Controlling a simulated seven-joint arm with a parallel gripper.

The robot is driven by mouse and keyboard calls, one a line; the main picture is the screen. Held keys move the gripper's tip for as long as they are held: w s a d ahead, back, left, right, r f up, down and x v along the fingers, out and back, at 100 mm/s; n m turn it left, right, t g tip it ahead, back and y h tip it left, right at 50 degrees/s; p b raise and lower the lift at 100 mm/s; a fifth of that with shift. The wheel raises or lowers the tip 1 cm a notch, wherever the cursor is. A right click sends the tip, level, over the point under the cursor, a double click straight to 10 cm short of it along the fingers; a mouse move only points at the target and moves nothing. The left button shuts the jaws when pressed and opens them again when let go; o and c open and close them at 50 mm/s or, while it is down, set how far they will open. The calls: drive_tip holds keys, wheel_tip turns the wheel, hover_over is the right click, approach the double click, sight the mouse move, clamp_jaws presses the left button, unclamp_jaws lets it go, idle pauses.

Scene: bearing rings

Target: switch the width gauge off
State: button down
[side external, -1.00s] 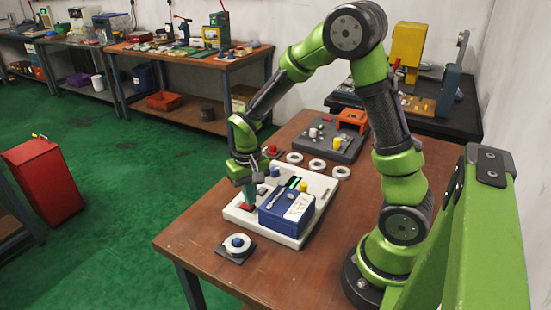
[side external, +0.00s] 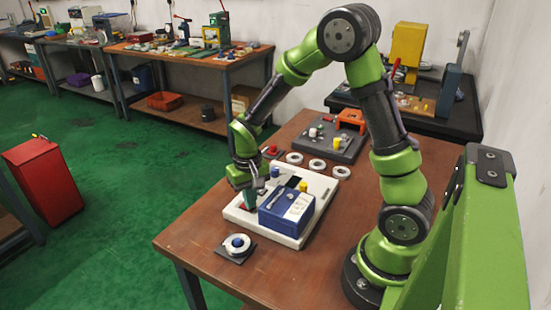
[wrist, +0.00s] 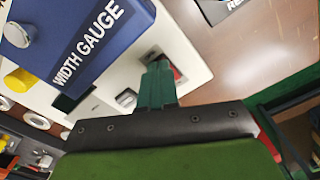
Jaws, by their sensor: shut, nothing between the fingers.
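The width gauge is a blue box (side external: 287,212) on a white base plate (side external: 318,184); its lettered face (wrist: 90,45) shows in the wrist view. A red switch part in a dark recess (wrist: 178,73) lies on the plate beside the box, partly hidden by my fingers. A small display window (wrist: 68,103) on the plate looks dark. My gripper (wrist: 157,82) is shut and empty, its teal fingertips at the switch recess; contact cannot be told. In the side view my gripper (side external: 249,203) is low over the plate's left part and hides the switch.
A ring on a dark pad (side external: 236,247) lies in front.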

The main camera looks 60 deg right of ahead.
drive_tip(key=shift+r, duration=3.5)
drive_tip(key=s+a+r+n+t+y, duration=0.1)
drive_tip(key=s+a+r+t, duration=0.2)
drive_tip(key=s+r, duration=0.3)
drive_tip(key=s+a+r+n+t+y, duration=0.1)
drive_tip(key=s+a+r+t, duration=0.3)
drive_tip(key=s+r, duration=0.2)
drive_tip(key=shift+r, duration=0.85)
